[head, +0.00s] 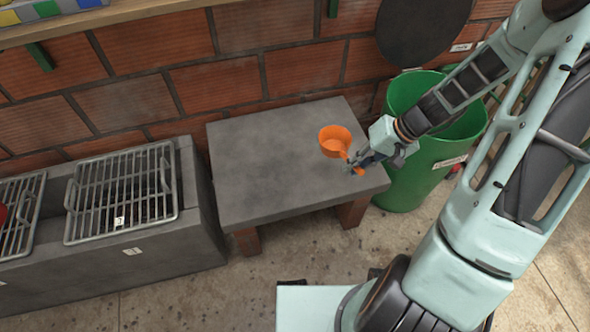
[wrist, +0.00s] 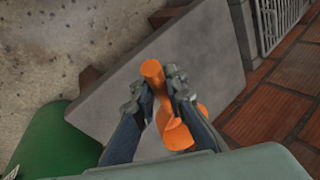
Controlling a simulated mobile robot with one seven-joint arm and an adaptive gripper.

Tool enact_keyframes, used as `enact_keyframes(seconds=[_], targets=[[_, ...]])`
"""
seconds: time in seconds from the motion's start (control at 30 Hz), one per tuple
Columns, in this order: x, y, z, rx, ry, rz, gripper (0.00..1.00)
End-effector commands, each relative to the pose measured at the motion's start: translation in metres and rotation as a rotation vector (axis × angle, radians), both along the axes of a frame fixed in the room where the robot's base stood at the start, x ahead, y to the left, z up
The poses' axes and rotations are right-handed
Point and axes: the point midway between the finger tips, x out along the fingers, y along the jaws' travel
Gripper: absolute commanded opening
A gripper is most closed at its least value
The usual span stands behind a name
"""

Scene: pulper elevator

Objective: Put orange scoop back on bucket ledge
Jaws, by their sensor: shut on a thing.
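The orange scoop (head: 334,136) is in my gripper (head: 359,164), above the right part of the grey table. Its round bowl faces up in the head view, and its handle runs down to the right between the fingers. In the wrist view my gripper (wrist: 165,85) is shut on the handle of the orange scoop (wrist: 154,72), and the bowl is partly hidden behind the right finger.
The grey table (head: 260,180) is otherwise bare. Left of it are metal grates (head: 122,195) on a dark concrete block. A brick wall (head: 270,60) runs behind, with a round dark disc (head: 423,28) above the bucket. Bare floor (head: 230,290) lies in front.

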Motion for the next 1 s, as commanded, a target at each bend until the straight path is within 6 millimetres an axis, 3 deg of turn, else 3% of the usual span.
enact_keyframes(seconds=[0.03,0.37,0.7,0.83,1.0], targets=[[0.001,-0.001,-0.014,-0.001,-0.003,-0.001,0.00],[0.006,0.008,-0.027,0.003,-0.003,-0.001,0.00],[0.046,0.078,-0.064,0.003,-0.002,0.002,0.00],[0.057,0.095,-0.090,0.003,0.000,-0.003,0.00],[0.066,0.109,-0.108,0.002,-0.003,-0.005,0.00]])
